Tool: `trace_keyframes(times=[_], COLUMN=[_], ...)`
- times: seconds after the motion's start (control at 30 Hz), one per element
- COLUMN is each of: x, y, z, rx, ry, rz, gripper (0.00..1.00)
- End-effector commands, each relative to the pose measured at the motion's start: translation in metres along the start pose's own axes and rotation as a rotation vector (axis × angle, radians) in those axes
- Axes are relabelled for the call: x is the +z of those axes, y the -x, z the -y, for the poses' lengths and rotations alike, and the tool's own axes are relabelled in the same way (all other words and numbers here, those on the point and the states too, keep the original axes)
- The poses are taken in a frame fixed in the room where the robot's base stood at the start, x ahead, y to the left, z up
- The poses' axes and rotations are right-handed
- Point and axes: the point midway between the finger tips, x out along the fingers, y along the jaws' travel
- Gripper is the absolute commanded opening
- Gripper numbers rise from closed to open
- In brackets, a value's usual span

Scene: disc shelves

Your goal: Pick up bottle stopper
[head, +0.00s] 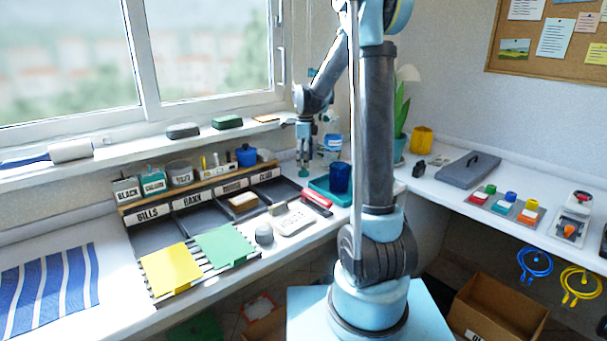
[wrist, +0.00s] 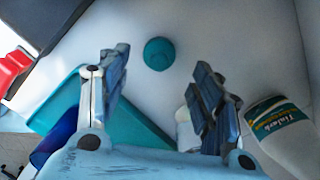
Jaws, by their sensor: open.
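The bottle stopper looks to be the small round teal piece (wrist: 158,54) on the white counter in the wrist view. It lies ahead of my gripper, in line with the gap between the fingers. In the head view a small teal piece (head: 304,173) shows just below my gripper (head: 304,153), near the wall end of the counter. My gripper also shows in the wrist view (wrist: 161,66), with its two fingers spread wide and nothing between them. It points down and is apart from the stopper; the exact height is hard to tell.
A teal tray (wrist: 66,97) and a blue cup (wrist: 58,133) lie left of the fingers. A white bottle with a green label (wrist: 278,122) stands close to the right finger. A black-sided organiser (head: 196,217) lies left along the counter. White counter around the stopper is clear.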

Motion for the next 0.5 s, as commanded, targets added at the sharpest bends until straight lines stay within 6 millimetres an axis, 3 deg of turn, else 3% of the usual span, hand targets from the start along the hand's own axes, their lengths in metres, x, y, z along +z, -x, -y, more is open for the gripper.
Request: trace_keyframes(times=[0.3,0.5], x=[0.003,0.003], y=[-0.039,-0.049], z=[-0.001,-0.001], rx=[0.000,0.000], ry=[0.000,0.000], rz=[0.000,0.000], gripper=[0.59,0.59])
